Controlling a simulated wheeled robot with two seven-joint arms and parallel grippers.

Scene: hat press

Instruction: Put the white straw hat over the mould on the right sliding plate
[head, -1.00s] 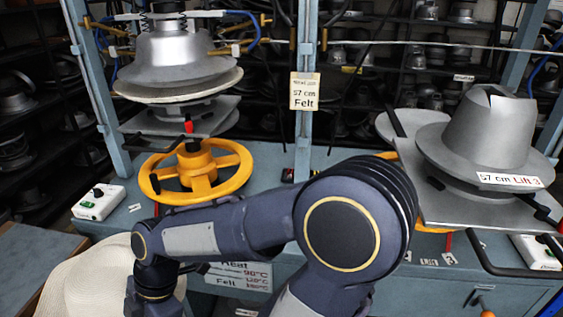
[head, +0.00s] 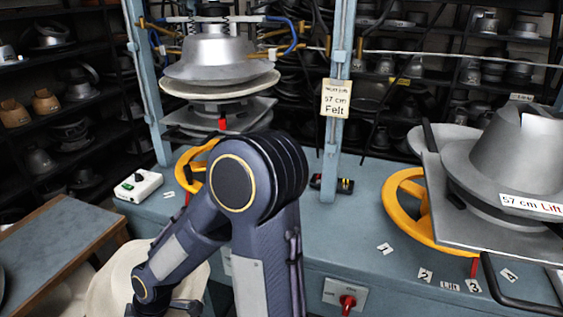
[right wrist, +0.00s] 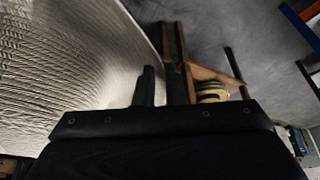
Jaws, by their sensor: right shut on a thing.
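The white straw hat (head: 112,284) is at the lower left of the head view, partly hidden by my right arm and cut off by the frame edge. It also fills the left of the right wrist view (right wrist: 75,60). My right gripper (right wrist: 163,80) is shut on the hat's brim edge. In the head view its fingers are not clear. The grey metal mould (head: 510,150) stands on the right sliding plate (head: 447,222) at the right, with a "57 cm Lift" label on its front. Hat and mould are well apart. My left gripper is not in view.
A second press with a metal mould (head: 215,60) stands back left above a yellow handwheel (head: 190,170). A blue post (head: 336,150) carries a felt sign. A small table (head: 60,235) is at the left.

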